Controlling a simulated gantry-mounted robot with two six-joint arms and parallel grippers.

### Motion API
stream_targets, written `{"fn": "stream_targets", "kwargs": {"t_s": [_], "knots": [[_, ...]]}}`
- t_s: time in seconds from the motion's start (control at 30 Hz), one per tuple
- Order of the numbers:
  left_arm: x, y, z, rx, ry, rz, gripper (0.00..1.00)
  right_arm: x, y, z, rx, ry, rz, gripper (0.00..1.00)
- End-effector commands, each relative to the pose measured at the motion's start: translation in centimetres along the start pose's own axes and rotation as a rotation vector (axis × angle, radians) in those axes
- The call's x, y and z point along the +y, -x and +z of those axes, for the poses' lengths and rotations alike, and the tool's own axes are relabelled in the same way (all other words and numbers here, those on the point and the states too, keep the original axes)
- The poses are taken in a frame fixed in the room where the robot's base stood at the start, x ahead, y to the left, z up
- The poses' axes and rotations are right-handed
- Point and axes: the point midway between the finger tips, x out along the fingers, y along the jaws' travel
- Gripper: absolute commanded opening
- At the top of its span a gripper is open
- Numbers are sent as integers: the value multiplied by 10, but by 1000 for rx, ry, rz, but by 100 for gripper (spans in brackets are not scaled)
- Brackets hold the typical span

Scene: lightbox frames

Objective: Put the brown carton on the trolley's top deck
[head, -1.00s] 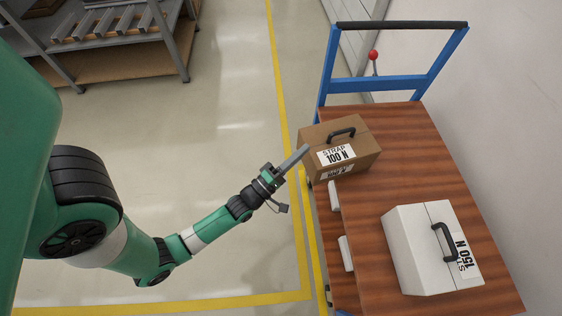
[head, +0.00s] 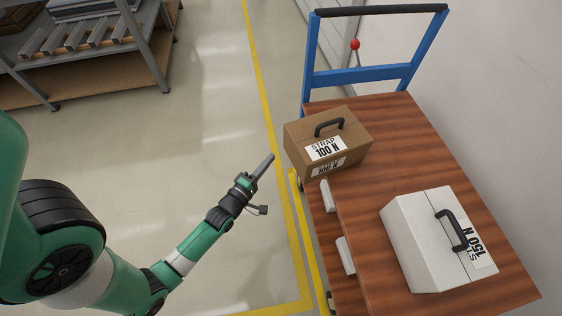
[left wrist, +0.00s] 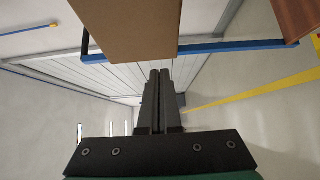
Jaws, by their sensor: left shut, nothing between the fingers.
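The brown carton (head: 349,148) rests at the far left part of the wooden top deck (head: 405,150) of the trolley, near its blue handle. It has a black handle and a white label reading STRAP 100 N. Its left corner lies at or slightly past the deck's left edge. My left gripper (head: 267,162) is shut and empty, to the left of the carton and apart from it. In the left wrist view the shut fingers (left wrist: 158,78) show below the brown carton (left wrist: 125,30). My right gripper is not in view.
A white case (head: 425,240) with a black handle and a 150 N label stands on the near part of the deck. The trolley's blue handle frame (head: 360,76) rises at the far end. A grey shelf rack (head: 100,45) stands at the upper left. The floor between is clear.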

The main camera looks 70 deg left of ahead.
Motion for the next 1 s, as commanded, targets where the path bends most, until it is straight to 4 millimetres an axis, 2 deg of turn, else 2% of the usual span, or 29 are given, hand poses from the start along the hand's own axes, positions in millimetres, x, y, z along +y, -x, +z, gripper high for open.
{"fn": "stream_targets", "kwargs": {"t_s": [0.03,0.13,0.43,0.83,1.0], "knots": [[2,-7,3,-5,3,1,0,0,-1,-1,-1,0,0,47],[5,-12,11,-10,4,2,0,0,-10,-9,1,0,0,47],[2,-30,27,-4,2,1,0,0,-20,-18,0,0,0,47],[0,-31,29,-1,1,1,0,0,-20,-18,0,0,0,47],[6,-25,44,-15,9,5,0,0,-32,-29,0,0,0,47]]}}
